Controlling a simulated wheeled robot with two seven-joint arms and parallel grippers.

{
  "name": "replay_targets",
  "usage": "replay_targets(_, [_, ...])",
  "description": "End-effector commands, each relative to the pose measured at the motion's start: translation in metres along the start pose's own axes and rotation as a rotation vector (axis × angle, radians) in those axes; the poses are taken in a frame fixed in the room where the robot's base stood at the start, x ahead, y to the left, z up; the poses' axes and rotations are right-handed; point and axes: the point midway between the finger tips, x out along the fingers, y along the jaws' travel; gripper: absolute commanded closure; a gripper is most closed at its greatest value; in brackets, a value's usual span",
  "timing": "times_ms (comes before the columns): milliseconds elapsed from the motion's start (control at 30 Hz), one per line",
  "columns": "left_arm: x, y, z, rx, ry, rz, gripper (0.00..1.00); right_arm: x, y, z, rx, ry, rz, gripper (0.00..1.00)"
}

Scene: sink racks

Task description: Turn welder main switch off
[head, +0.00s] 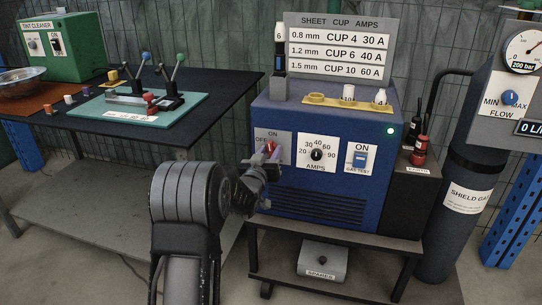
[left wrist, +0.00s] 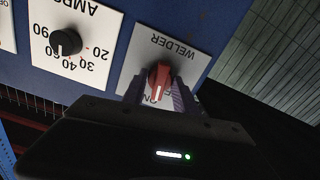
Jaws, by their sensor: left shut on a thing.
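The blue welder (head: 330,195) stands on a low stand in the head view, with a green lamp (head: 390,131) lit at its upper right. Its red main switch knob (left wrist: 160,80) sits on a white plate marked WELDER in the left wrist view, where the plate appears upside down. The knob's white mark points down in that view, toward the partly hidden ON. My left gripper (head: 264,163) is at the welder's front left. In the left wrist view its fingers (left wrist: 159,88) are shut on the knob, one on each side. My right gripper is not in view.
The black AMPS knob (head: 316,154) and the GAS TEST switch (head: 360,160) are right of the main switch. A gas cylinder (head: 462,200) stands at right. A dark table (head: 200,85) with a green box (head: 62,45) is at left.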

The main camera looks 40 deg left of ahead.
Motion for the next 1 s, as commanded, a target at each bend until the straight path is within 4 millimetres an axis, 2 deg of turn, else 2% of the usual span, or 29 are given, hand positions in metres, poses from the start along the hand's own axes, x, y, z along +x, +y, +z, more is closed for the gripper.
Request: replay_targets(1000, [0.0,-0.001,0.003,-0.511,-0.002,-0.001,1.0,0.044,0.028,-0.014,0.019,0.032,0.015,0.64])
